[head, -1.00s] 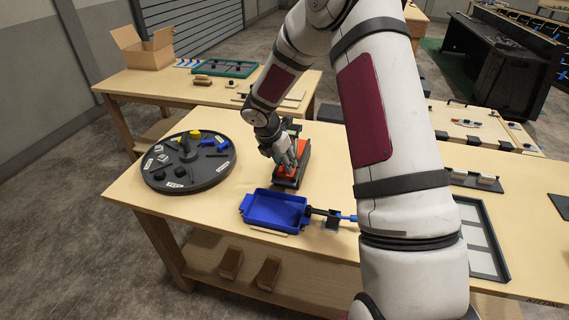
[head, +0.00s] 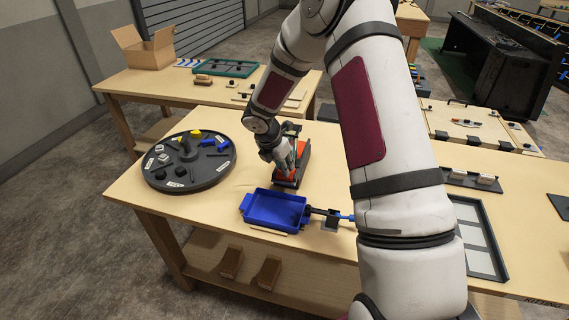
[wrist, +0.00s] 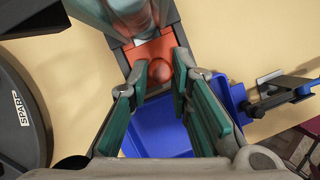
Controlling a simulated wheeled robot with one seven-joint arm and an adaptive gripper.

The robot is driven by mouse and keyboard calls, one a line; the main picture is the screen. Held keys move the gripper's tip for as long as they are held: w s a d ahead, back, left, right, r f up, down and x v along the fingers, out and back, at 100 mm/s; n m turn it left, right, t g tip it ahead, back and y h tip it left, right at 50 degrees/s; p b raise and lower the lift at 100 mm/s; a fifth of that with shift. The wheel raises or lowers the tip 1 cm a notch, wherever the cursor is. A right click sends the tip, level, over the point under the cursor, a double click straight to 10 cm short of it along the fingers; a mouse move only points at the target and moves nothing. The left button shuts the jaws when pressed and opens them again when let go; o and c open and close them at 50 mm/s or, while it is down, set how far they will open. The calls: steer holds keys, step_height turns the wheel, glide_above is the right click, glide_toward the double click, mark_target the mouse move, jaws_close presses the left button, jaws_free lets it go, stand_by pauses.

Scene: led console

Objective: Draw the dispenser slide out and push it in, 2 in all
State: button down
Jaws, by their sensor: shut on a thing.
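The dispenser (head: 289,184) is a dark frame with an orange-red slide (head: 303,150) on the table, behind the blue tray. My gripper (head: 292,166) reaches down to it from above and partly hides it. In the wrist view, the slide (wrist: 146,48) carries a round red knob (wrist: 159,72) at its near end. The two fingertips of my gripper (wrist: 160,78) are closed on either side of this knob. A grey cylinder (wrist: 129,12) shows above the slide, cut off by the picture edge. How far the slide is out is hard to tell.
The blue tray (head: 244,211) stands just in front of the dispenser, with a dark and blue bracket (head: 331,220) at its right. A dark round turntable (head: 190,184) with small parts is to the left. Bare tabletop lies between turntable and dispenser.

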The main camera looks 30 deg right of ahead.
steer(key=s+a+p, duration=0.2)
steer(key=s+a, duration=0.5)
steer(key=shift+p, duration=0.3)
steer(key=shift+s+a, duration=0.15)
steer(key=c, duration=1.5)
jaws_free()
steer(key=shift+o, duration=0.2)
steer(key=v, duration=1.2)
